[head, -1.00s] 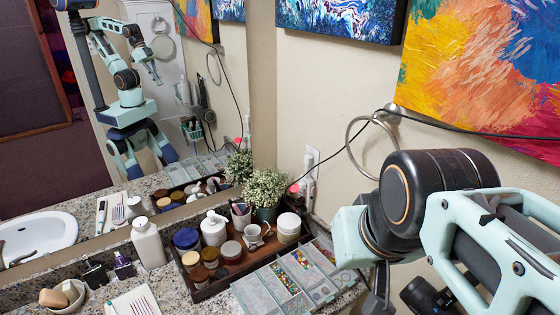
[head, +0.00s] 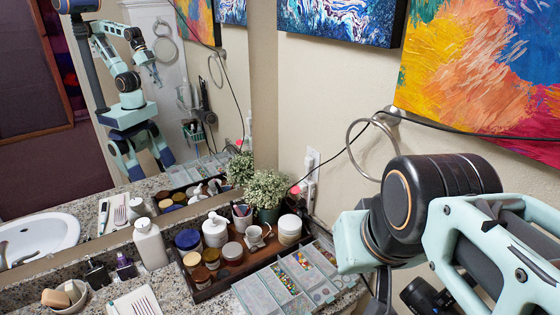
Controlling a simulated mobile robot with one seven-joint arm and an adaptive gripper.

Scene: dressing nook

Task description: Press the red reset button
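A small red round spot (head: 295,190), which may be the red reset button, shows beside the plant near the wall outlet (head: 312,160). It is too small to make out clearly. A reddish spot also shows in the mirror (head: 239,143). My arm reaches in from the right, in front of the wall. Its end points down at the right of the counter, and only a dark part of my gripper (head: 379,291) shows at the bottom. The fingertips are hidden or out of frame, so I cannot tell whether they are open. The gripper is right of and below the red spot.
A brown tray (head: 207,292) holds jars, a pump bottle and cups. A potted plant (head: 267,188) stands behind it. A clear compartment box (head: 262,297) of beads lies right of it. A towel ring (head: 352,150) and a black cable (head: 345,150) are on the wall.

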